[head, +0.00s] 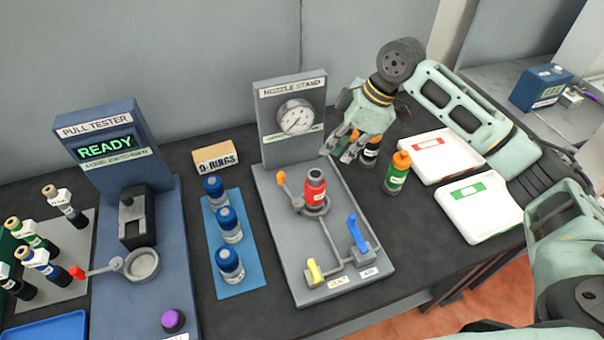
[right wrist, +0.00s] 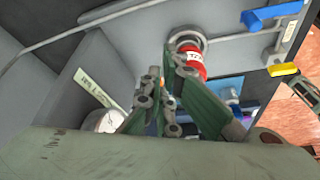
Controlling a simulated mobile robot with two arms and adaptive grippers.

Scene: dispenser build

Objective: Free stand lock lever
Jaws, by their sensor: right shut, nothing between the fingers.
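The nozzle stand (head: 262,130) is a grey panel with a round gauge (head: 295,117) and a flat base. A red bottle (head: 315,190) stands upright in a ring on the base; it also shows in the right wrist view (right wrist: 190,62). An orange-tipped lever (head: 281,178) sticks up at the ring's left. A blue lever (head: 356,232) and a yellow lever (head: 314,271) sit at the front of the base. My right gripper (head: 345,152) is shut and empty, right of the panel, above and behind the red bottle. My left gripper is not in view.
Two white trays (head: 480,222) lie to the right. Blue-capped bottles (head: 229,225) and the pull tester (head: 100,150) are to the left.

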